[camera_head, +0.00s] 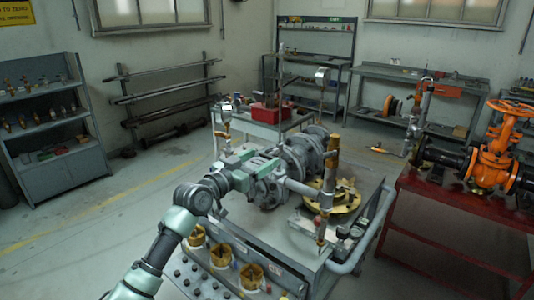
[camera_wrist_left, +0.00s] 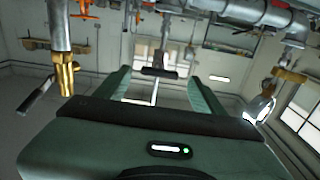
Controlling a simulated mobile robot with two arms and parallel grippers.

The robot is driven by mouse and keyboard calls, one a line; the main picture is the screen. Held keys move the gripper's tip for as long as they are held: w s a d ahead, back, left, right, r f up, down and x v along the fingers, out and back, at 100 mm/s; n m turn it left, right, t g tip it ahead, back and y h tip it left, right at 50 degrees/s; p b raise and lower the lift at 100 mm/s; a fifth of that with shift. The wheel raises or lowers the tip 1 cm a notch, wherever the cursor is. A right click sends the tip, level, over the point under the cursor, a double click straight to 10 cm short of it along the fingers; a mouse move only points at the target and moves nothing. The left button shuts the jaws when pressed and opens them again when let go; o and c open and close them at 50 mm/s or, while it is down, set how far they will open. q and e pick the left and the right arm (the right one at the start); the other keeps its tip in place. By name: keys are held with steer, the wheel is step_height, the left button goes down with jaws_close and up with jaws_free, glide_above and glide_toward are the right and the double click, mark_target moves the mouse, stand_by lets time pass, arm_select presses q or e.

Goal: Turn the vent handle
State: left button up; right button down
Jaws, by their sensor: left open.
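My left gripper (camera_head: 258,162) reaches in from the lower left over the cart, beside the grey valve body (camera_head: 300,155). In the left wrist view its two green fingers (camera_wrist_left: 160,88) are spread apart, with nothing held between them. A dark T-shaped handle (camera_wrist_left: 158,72) on a thin pale stem shows in the gap beyond the fingers; I cannot tell whether it is the vent handle. A brass fitting (camera_wrist_left: 66,78) on a grey pipe, with a grey lever (camera_wrist_left: 37,95) beside it, is left of the fingers, apart from them. My right gripper is not in view.
The cart (camera_head: 345,270) carries a vertical pipe (camera_head: 330,175) with brass fittings, right of my gripper, and a yellow flange (camera_head: 345,197). Several yellow cups (camera_head: 221,253) line its front edge. An orange valve (camera_head: 492,150) stands on a red table at right. Floor at left is clear.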

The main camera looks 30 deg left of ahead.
mark_target(266, 157)
arm_select(q)
steer(key=shift+w+d+p, duration=0.2)
steer(key=shift+w+p, duration=0.1)
steer(key=shift+w, duration=1.45)
steer(key=shift+c, duration=0.3)
steer(key=c, duration=1.3)
